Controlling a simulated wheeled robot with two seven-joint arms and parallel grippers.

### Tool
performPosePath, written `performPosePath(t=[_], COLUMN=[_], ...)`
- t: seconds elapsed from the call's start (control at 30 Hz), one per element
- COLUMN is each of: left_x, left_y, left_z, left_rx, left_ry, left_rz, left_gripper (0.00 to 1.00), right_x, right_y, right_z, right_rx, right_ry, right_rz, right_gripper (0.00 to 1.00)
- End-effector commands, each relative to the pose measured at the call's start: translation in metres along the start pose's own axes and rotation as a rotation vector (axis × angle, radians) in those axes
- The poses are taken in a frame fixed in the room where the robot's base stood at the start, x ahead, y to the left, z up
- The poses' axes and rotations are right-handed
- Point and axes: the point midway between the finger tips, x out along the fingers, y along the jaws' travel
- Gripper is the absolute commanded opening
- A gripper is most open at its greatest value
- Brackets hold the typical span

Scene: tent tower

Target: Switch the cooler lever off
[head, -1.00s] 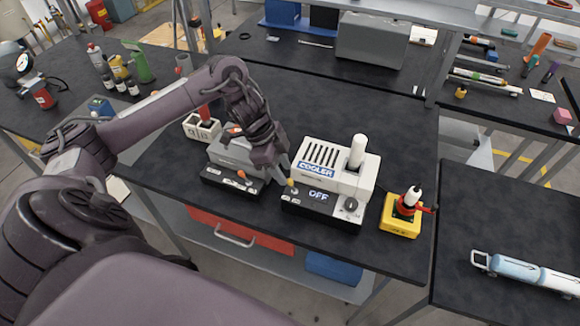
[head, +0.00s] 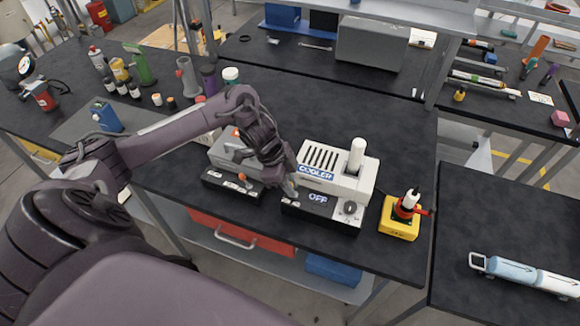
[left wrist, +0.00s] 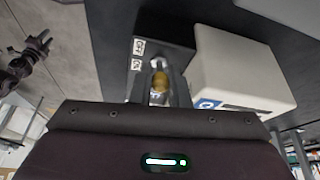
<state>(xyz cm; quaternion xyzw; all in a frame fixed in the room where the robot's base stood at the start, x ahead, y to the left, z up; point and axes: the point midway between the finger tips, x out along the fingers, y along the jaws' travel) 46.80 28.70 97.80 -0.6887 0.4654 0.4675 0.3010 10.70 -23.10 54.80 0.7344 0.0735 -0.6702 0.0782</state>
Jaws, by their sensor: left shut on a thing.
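The white cooler (head: 325,172) stands on the black bench, on a dark base whose display reads OFF (head: 318,197). Its lever is at the left end of the base and is hidden by my gripper in the head view. In the left wrist view, the lever's yellow knob (left wrist: 160,81) shows between my fingers, beside ON and OFF labels (left wrist: 138,55). My left gripper (head: 290,190) is shut on the lever; it also shows in the left wrist view (left wrist: 159,88).
A similar grey unit with an orange-knobbed lever (head: 243,178) stands just left of the cooler. A yellow box with a red and white top (head: 399,217) stands right of it. Bottles (head: 120,72) stand at the back left. The bench behind the cooler is mostly clear.

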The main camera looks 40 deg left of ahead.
Motion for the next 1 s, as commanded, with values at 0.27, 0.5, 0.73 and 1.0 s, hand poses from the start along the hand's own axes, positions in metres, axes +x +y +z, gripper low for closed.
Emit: performPosePath(t=[0.27,0.5,0.73,1.0], left_x=[0.0015,-0.0003,-0.0005,-0.0003], left_y=[-0.0001,-0.0016,-0.0018,-0.0015], left_z=[0.0063,0.0071,0.0065,0.0065], left_rx=[-0.007,-0.008,-0.007,-0.007], left_ry=[0.089,0.168,0.167,0.167], left_rz=[0.017,0.026,0.025,0.026], left_gripper=[0.00,0.00,0.18,0.37], right_x=[0.0045,0.0063,0.0061,0.0061], right_y=[-0.0006,-0.0015,-0.0015,-0.0015], right_z=[0.0006,0.0006,0.0005,0.0004], right_rx=[0.000,0.000,0.000,0.000], right_ry=[0.000,0.000,0.000,0.000], right_rz=[-0.001,-0.002,-0.002,-0.002], right_gripper=[0.36,0.36,0.36,0.36])
